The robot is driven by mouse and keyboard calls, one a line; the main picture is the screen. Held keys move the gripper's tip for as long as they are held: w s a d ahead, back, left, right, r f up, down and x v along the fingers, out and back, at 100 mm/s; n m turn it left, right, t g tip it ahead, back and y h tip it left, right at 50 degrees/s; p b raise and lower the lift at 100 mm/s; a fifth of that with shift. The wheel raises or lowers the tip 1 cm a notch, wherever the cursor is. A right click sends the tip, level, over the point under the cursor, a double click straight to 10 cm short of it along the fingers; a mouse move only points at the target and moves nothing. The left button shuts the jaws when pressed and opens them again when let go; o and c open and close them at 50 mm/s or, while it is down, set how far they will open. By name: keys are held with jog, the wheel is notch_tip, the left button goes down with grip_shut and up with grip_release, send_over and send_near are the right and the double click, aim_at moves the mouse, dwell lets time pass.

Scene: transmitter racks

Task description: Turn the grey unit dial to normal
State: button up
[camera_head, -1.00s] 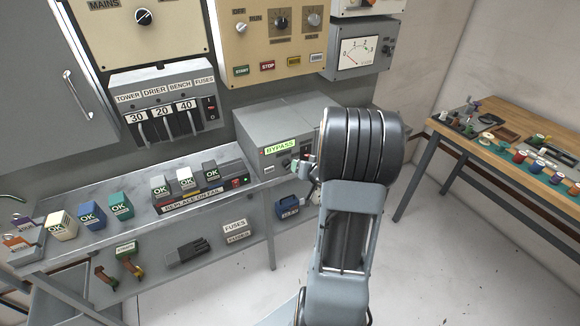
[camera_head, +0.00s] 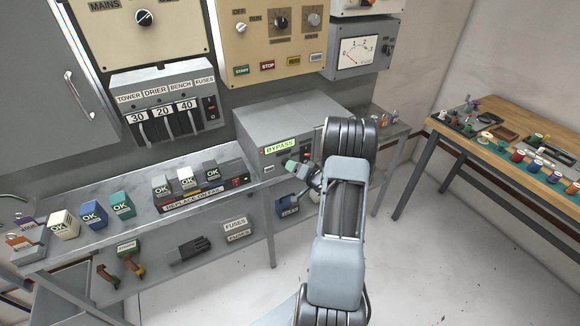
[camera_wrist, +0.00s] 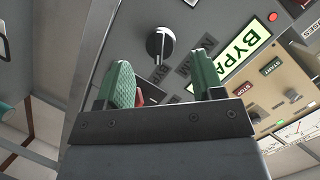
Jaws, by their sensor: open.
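The grey unit (camera_head: 290,115) stands on the bench at the back, with a lit green BYPASS sign (camera_head: 280,145) on its front. In the wrist view its dial (camera_wrist: 160,44) is a round dark knob with a pale grey bar handle, just beyond the fingertips. The BYPASS sign is also in the wrist view (camera_wrist: 240,58), to the right of the dial. My gripper (camera_wrist: 163,75) has green pads and is open and empty, apart from the dial. In the head view my gripper (camera_head: 296,168) is in front of the unit, and the dial cannot be made out.
A replace-on-fail block (camera_head: 205,198) and several OK-marked modules, such as a teal one (camera_head: 122,205), sit on the bench to the left. A lower shelf holds a blue box (camera_head: 287,206). A wooden table (camera_head: 510,165) stands at the right. Floor between is clear.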

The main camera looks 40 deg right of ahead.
jog(key=shift+x, duration=1.85)
jog(key=shift+c, duration=0.2)
